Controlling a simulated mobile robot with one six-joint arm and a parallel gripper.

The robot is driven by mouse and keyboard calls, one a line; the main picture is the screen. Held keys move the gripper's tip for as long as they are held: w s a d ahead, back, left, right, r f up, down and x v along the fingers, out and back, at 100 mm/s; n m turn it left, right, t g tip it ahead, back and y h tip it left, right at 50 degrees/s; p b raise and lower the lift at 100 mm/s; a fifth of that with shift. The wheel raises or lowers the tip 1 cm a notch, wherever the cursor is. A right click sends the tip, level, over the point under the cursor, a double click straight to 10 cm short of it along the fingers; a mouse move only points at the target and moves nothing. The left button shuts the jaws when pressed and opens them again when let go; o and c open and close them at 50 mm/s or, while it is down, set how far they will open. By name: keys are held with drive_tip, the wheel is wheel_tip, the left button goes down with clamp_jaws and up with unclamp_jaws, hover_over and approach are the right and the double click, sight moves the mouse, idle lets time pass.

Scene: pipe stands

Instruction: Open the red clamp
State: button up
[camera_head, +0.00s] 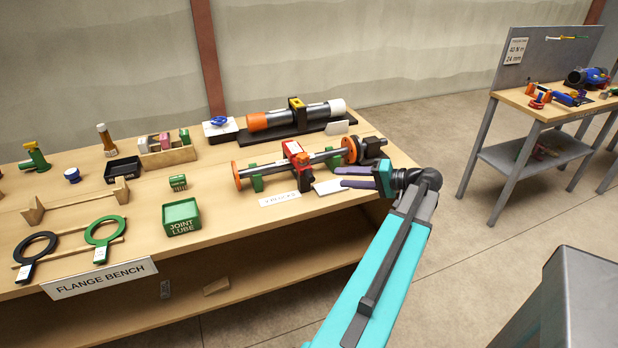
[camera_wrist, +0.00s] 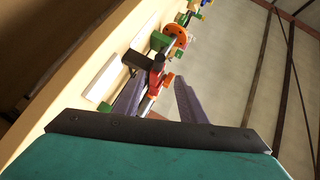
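The red clamp (camera_head: 304,172) sits around the grey pipe (camera_head: 270,167) on the flange bench. It also shows in the wrist view (camera_wrist: 157,76), beyond my fingertips, with a small orange part beside it. Whether the clamp is open or closed is too small to tell. My gripper (camera_head: 338,177) is to the right of the clamp in the head view, pointing left toward it. Its two purple-grey fingers are apart with nothing seen held between them. In the wrist view my gripper (camera_wrist: 155,88) has its fingers spread, the clamp showing between and past them.
Green supports (camera_head: 257,183) carry the pipe, with orange flanges (camera_head: 236,176) at its ends. A black vise-like block (camera_head: 372,147) stands near the right end. A label (camera_head: 280,199) and the green joint lube box (camera_head: 181,217) are in front.

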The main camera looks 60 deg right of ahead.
sight(309, 177)
drive_tip(key=shift+w, duration=0.1)
drive_tip(key=p+x, duration=0.3)
drive_tip(key=x, duration=1)
drive_tip(key=shift+w+f, duration=0.1)
drive_tip(key=shift+w, duration=0.2)
clamp_jaws()
drive_tip(key=shift+s+a, duration=0.1)
drive_tip(key=shift+a, duration=0.1)
drive_tip(key=shift+d, duration=0.1)
